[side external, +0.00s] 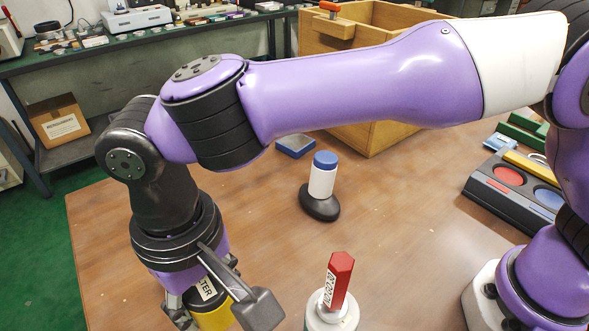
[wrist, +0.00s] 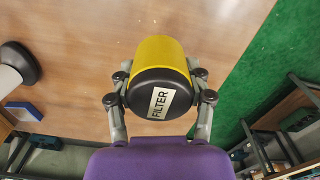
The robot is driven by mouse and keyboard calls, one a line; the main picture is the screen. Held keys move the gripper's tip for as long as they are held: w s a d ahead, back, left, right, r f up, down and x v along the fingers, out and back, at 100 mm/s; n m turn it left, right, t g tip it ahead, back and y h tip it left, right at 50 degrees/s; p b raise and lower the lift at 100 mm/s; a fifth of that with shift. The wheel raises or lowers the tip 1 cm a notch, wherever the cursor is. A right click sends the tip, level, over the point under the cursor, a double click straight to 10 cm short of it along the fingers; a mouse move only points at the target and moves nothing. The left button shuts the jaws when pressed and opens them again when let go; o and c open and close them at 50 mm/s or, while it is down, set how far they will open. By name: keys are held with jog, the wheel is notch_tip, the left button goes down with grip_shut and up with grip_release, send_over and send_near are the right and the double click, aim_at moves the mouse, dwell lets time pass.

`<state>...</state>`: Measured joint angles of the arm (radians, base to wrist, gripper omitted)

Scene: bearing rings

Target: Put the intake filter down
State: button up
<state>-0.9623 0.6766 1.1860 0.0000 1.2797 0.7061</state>
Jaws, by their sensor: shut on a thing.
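The intake filter is a yellow cylinder (wrist: 158,52) with a black end cap and a white label reading FILTER. In the side external view its yellow body (side external: 214,318) shows at the bottom edge, partly cut off and partly behind my gripper. My gripper (wrist: 161,98) is shut on the filter, one finger on each side near the black cap. It also shows in the side external view (side external: 205,304), pointing down over the front left of the wooden table (side external: 110,240). The filter's lower end is out of frame there, so I cannot tell whether it touches the table.
A red hexagonal piece (side external: 339,278) stands on a white round part (side external: 325,317) right of my gripper. Behind are a blue-capped white cylinder (side external: 322,180) on a black base, a blue tray (side external: 295,146) and a wooden crate (side external: 375,135). A dark tray (side external: 490,190) lies right.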

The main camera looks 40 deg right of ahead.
jog(key=r, duration=0.6)
jog(key=shift+w+d+r, duration=0.3)
jog(key=shift+d+r, duration=0.05)
jog(key=shift+r, duration=0.05)
jog(key=w+d+m, duration=0.3)
jog(key=d+m, duration=0.1)
jog(key=d, duration=0.3)
jog(key=w+d+m, duration=0.3)
jog(key=d+m, duration=0.1)
jog(key=d, duration=0.3)
jog(key=m, duration=1)
send_over(388, 181)
notch_tip(388, 181, down, 12)
jog(key=shift+a, duration=0.15)
jog(key=shift+d+f, duration=0.2)
jog(key=shift+f, duration=1.9)
